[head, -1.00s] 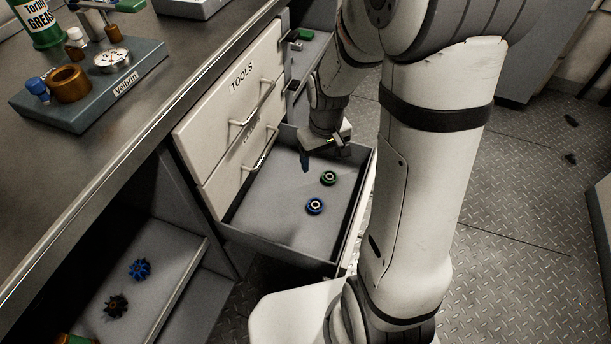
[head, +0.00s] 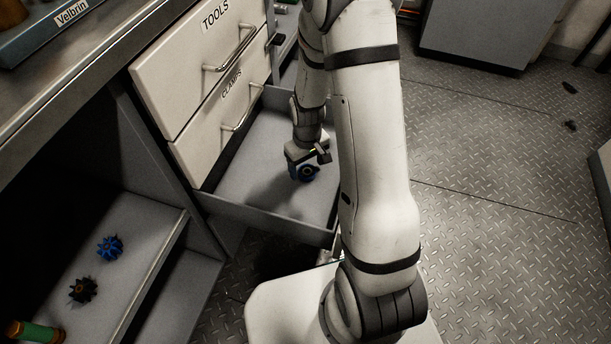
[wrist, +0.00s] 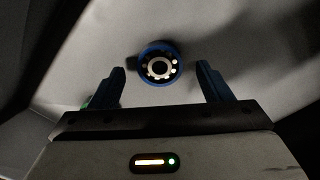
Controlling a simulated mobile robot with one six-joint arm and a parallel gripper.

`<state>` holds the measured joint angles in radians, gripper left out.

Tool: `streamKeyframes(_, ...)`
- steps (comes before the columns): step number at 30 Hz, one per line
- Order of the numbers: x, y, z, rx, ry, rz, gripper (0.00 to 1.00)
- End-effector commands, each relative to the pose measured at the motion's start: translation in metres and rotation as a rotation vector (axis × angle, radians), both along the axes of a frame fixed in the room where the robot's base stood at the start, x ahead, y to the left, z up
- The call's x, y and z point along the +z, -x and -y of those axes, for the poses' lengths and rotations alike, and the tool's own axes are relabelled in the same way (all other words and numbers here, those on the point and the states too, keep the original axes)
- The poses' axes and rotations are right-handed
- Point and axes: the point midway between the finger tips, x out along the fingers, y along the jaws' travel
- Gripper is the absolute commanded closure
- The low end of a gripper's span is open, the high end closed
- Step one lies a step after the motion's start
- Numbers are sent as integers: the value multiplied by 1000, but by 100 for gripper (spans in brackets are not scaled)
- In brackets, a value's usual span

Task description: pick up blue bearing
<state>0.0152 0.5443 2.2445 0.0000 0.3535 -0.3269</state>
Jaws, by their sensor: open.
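The blue bearing (head: 310,174) lies in the open bottom drawer (head: 262,212). In the wrist view the blue bearing (wrist: 148,49) is a blue ring with a pale, studded centre, seen from above. My gripper (head: 303,171) is low over the drawer, at the bearing, and partly covers it in the head view. In the wrist view my gripper (wrist: 161,76) is open, with one blue finger on each side of the bearing and a visible gap on both sides.
Closed drawers labelled TOOLS (head: 200,60) and CLAMPS (head: 222,112) are above the open drawer. A lower shelf (head: 130,275) at left holds a blue gear (head: 110,248) and a dark gear (head: 83,290). The drawer walls surround my gripper; its left floor is clear.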

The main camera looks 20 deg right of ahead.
Motion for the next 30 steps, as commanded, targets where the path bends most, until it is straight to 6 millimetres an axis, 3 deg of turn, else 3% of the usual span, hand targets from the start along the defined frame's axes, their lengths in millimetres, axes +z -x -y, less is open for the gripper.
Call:
streamKeyframes(3, -15, 0, 0, -1, 0, 0, 28)
streamKeyframes(10, -13, 0, 1, -2, 0, 1, 30)
streamKeyframes(27, -13, 0, 1, -3, 0, 1, 76)
streamKeyframes(30, -13, 0, 1, -3, 0, 1, 80)
